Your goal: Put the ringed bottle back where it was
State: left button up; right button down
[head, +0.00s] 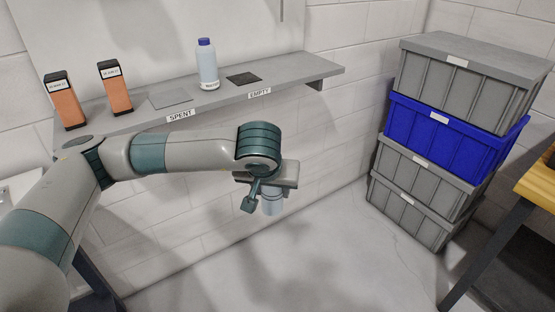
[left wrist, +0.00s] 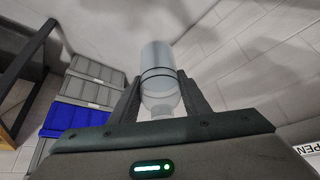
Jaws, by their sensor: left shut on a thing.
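My left gripper (head: 262,196) is in front of the shelf (head: 318,77) and below its top. It is shut on a pale grey, translucent bottle (head: 272,206). In the left wrist view the bottle (left wrist: 158,65) sits between the two dark fingers, with a dark ring around its body. A second bottle (head: 207,68), pale with a blue cap, stands upright on the shelf. A grey square pad (head: 170,99) lies to its left, behind the SPENT label (head: 181,116). A dark square pad (head: 244,79) lies to its right, behind the EMPTY label (head: 260,93). Both pads are bare.
Two orange-and-black boxes (head: 67,104) (head: 115,89) stand at the shelf's left end. Stacked grey crates (head: 470,85) with a blue one (head: 450,130) among them stand at the right. A table with a yellow top (head: 540,185) is at the right edge. The floor between is clear.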

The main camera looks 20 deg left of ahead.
pick_arm(q)
jog(key=s+f+m, duration=0.1)
jog(key=s+f, duration=0.3)
jog(key=f, duration=0.2)
jog(key=s+a+f+h, duration=0.1)
jog(key=s+f, duration=0.3)
jog(key=f, duration=0.2)
jog(key=shift+f+m, duration=0.4)
jog(key=shift+a, duration=0.1)
